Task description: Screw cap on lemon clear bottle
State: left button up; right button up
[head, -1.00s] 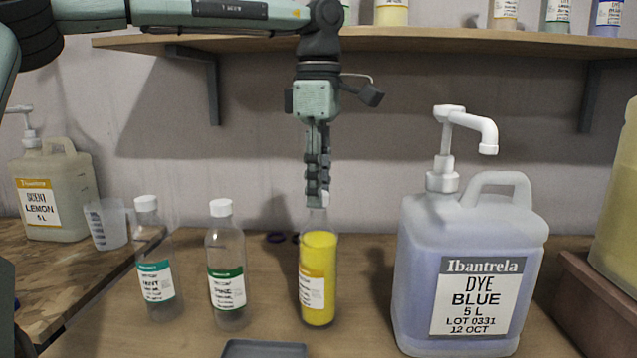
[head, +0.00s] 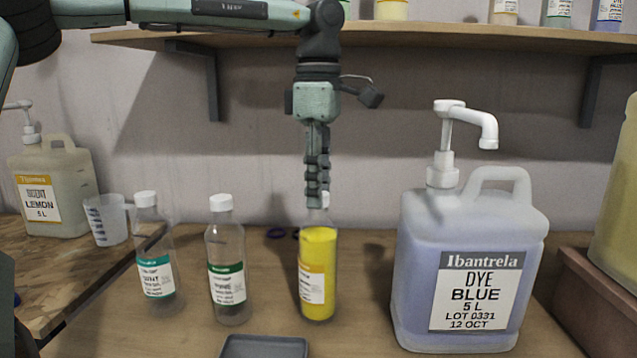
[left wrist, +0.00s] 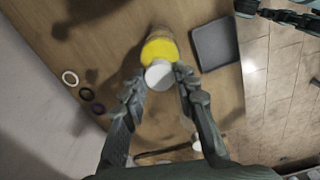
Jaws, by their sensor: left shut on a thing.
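The clear bottle with yellow liquid and an orange-banded label (head: 318,275) stands upright on the bench; its label text is too small to read. My left gripper (head: 317,196) points straight down over its neck, shut on the white cap (left wrist: 159,74). In the left wrist view the cap sits between the two fingertips, in line with the bottle mouth. The fingers hide most of the cap in the head view, so I cannot tell how far it is threaded. A dark teal part at the top right of the left wrist view may be my right arm; its fingers are unclear.
Two capped empty bottles, one teal-labelled (head: 155,262) and one green-labelled (head: 227,270), stand left. A blue dye jug with pump (head: 465,220) stands close right. A grey tray (head: 263,347) lies in front. Rings (left wrist: 70,78) lie behind the bottle. A shelf (head: 420,38) hangs above.

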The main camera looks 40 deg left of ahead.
pick_arm(q)
jog(key=shift+f, duration=0.1)
dwell(0.3)
jog(key=m, duration=0.4)
jog(key=shift+f+m, duration=0.1)
jog(key=shift+m, duration=0.2)
jog(key=shift+s+m, duration=0.1)
jog(key=shift+m, duration=0.5)
jog(key=m, duration=0.3)
jog(key=shift+f+m, duration=0.1)
jog(key=shift+m, duration=1.3)
